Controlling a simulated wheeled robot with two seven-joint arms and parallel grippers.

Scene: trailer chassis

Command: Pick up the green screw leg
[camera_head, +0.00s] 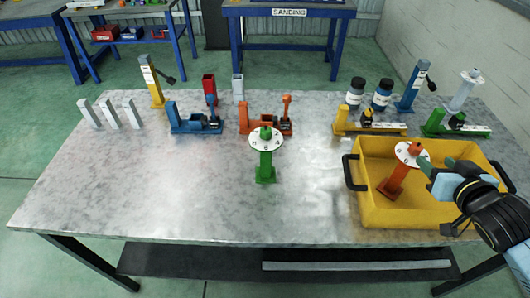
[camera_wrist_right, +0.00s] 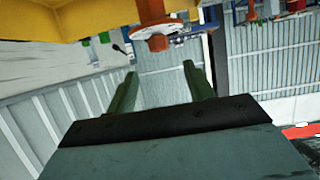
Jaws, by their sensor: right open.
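The green screw leg (camera_head: 265,165) stands upright near the middle of the metal table, with a white disc on top. My right gripper (camera_head: 425,166) is open at the yellow bin (camera_head: 365,208), well to the right of the green leg. An orange screw leg (camera_head: 395,182) with a white disc leans inside the bin, just left of the gripper. In the right wrist view, the open fingers (camera_wrist_right: 160,75) have nothing between them, and the orange leg (camera_wrist_right: 151,12) is beyond them. My left gripper is out of view.
Blue (camera_head: 195,122) and orange (camera_head: 262,122) jack parts stand behind the green leg. Yellow (camera_head: 370,126) and green (camera_head: 455,126) ones stand behind the bin. Several grey blocks (camera_head: 110,115) are at left. The table's front left is clear.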

